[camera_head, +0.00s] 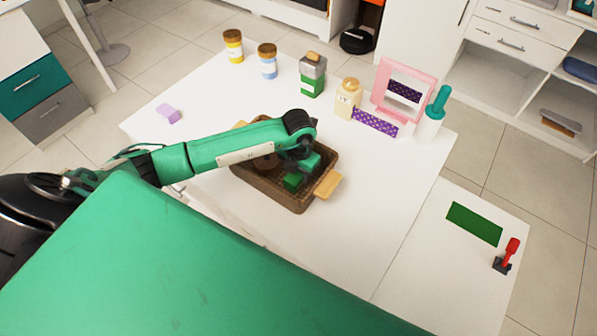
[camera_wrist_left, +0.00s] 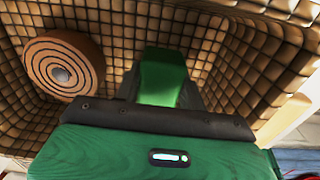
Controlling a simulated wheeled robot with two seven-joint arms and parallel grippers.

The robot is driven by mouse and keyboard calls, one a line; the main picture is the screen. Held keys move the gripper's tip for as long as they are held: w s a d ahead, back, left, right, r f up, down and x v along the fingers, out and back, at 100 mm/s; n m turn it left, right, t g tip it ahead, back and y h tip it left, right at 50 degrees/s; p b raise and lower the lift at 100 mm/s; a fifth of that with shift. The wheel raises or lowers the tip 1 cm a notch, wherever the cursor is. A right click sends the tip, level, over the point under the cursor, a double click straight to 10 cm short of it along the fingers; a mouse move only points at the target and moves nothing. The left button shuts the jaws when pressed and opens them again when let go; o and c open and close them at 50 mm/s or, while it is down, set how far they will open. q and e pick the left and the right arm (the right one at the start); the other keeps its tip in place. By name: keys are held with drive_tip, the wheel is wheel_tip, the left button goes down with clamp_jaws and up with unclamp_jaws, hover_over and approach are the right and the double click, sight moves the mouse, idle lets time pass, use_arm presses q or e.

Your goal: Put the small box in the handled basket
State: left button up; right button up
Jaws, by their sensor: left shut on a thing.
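The handled basket (camera_head: 268,193) is brown and woven, with light wooden handles, and stands on the white table. My left gripper (camera_head: 301,172) reaches down into its right part. The gripper is shut on the small green box (camera_head: 293,181), which is inside the basket's walls. In the left wrist view the box (camera_wrist_left: 160,82) sits between the dark fingers, with woven wall behind it. I cannot tell whether it touches the basket floor. A round brown thing with rings (camera_wrist_left: 63,65) lies in the basket, left of the box. My right gripper is not in view.
Along the table's back stand a yellow jar (camera_head: 233,47), a blue-labelled jar (camera_head: 267,62), a green-and-grey container (camera_head: 312,80), a cream jar (camera_head: 348,98), a pink frame (camera_head: 380,88) and a teal-topped bottle (camera_head: 430,118). A lilac block (camera_head: 168,113) lies left. The table right of the basket is clear.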

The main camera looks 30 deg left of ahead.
use_arm(q)
drive_tip(key=shift+f, duration=0.2)
drive_tip(key=o, duration=1)
drive_tip(key=shift+c, duration=0.2)
drive_tip(key=shift+r, duration=0.1)
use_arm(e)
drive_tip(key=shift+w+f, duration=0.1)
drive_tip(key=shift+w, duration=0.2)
use_arm(q)
drive_tip(key=shift+r, duration=0.25)
wheel_tip(320, 180, up, 10)
drive_tip(key=shift+r+b, duration=0.2)
drive_tip(key=shift+b, duration=0.65)
drive_tip(key=shift+r, duration=0.7)
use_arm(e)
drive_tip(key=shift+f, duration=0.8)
